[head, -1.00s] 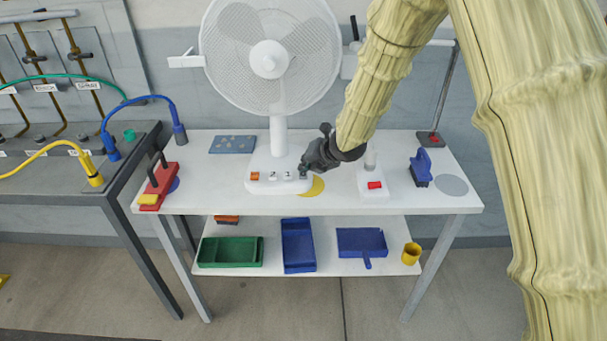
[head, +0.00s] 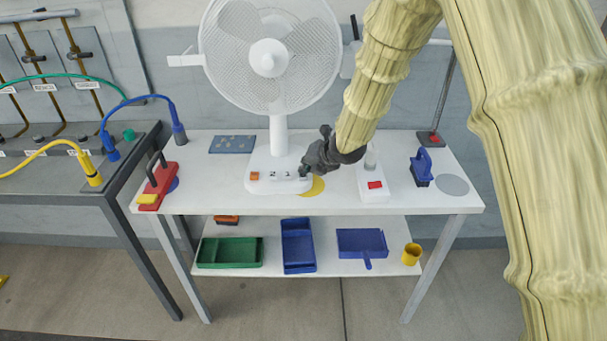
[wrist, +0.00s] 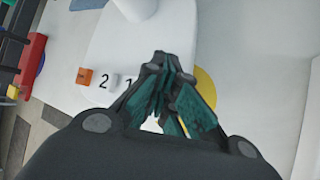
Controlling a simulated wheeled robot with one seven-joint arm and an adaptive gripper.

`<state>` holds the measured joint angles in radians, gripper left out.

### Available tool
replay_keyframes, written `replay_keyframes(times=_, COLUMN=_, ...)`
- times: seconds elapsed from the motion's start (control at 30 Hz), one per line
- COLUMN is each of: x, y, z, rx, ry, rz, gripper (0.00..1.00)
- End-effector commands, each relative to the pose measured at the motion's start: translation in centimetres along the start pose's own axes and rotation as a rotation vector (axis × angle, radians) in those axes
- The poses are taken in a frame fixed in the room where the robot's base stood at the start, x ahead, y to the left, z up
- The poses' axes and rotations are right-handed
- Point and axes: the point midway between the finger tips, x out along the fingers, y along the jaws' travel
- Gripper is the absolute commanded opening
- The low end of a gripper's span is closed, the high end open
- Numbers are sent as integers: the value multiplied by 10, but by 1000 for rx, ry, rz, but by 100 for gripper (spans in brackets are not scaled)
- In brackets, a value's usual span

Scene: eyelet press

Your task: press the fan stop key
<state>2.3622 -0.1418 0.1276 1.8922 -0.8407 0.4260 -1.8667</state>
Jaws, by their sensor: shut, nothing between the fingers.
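The white desk fan (head: 278,140) stands on the bench, its base (head: 262,187) toward me. An orange key (head: 255,176) sits at the left end of the row on the base, with keys marked 2 and 1 to its right. The orange key (wrist: 85,76) and the figures also show in the wrist view. My gripper (head: 304,171) is shut and empty at the right end of this row, well right of the orange key. Its fingertips (wrist: 160,60) hide the right end of the row. I cannot tell whether they touch the base.
A white block with a red switch (head: 375,185) stands right of the fan base. A blue-handled tool (head: 421,168) is farther right, and a red holder (head: 158,186) is at the left. A yellow disc (head: 313,188) lies beside the base. The bench front between is clear.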

Motion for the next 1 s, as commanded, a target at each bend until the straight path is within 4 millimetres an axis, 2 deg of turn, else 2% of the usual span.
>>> replay_keyframes(times=0.37, x=0, y=0, z=0, rx=0, ry=0, rz=0, gripper=0)
replay_keyframes(times=1.0, x=-12, y=9, z=9, rx=1, ry=0, rz=0, gripper=0)
